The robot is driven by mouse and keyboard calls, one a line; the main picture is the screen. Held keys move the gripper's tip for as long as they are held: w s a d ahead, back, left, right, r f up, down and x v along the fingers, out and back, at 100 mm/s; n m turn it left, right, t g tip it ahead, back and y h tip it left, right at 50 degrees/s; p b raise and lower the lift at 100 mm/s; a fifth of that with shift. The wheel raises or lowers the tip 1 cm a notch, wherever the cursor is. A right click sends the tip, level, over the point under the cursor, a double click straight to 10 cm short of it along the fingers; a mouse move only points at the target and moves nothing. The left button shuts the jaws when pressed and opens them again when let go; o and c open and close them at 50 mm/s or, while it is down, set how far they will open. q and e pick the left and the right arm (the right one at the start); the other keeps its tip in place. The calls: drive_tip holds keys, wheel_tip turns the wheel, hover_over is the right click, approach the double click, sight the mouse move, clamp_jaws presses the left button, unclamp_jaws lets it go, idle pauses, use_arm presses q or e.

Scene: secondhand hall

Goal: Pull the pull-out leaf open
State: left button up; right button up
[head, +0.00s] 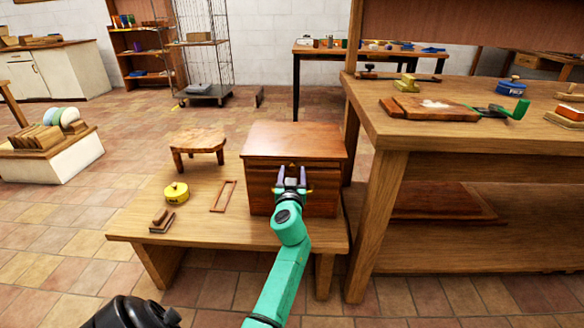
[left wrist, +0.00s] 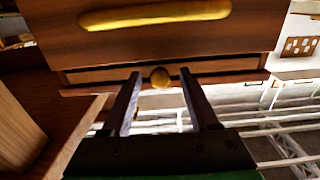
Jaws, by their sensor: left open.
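A small reddish-brown wooden cabinet (head: 292,139) stands on the low wooden bench. In the left wrist view its front has a narrow pull-out leaf (left wrist: 97,76) with a round brass knob (left wrist: 160,77). A wider drawer front with a long yellow handle (left wrist: 155,14) shows in the same view. My left gripper (head: 291,176) is open in front of the cabinet, near its upper front edge. In the left wrist view its two dark fingers (left wrist: 159,78) stand on either side of the knob, with gaps visible. The leaf looks flush with the front.
The low bench (head: 130,232) also carries a small stool (head: 197,141), a yellow tin (head: 176,192), a thin wooden frame (head: 223,196) and a small brown block (head: 162,220). A big workbench (head: 395,125) stands close on the right.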

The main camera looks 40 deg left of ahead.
use_arm(q)
drive_tip(key=shift+s+d+r, duration=0.1)
drive_tip(key=shift+c, duration=1.3)
clamp_jaws()
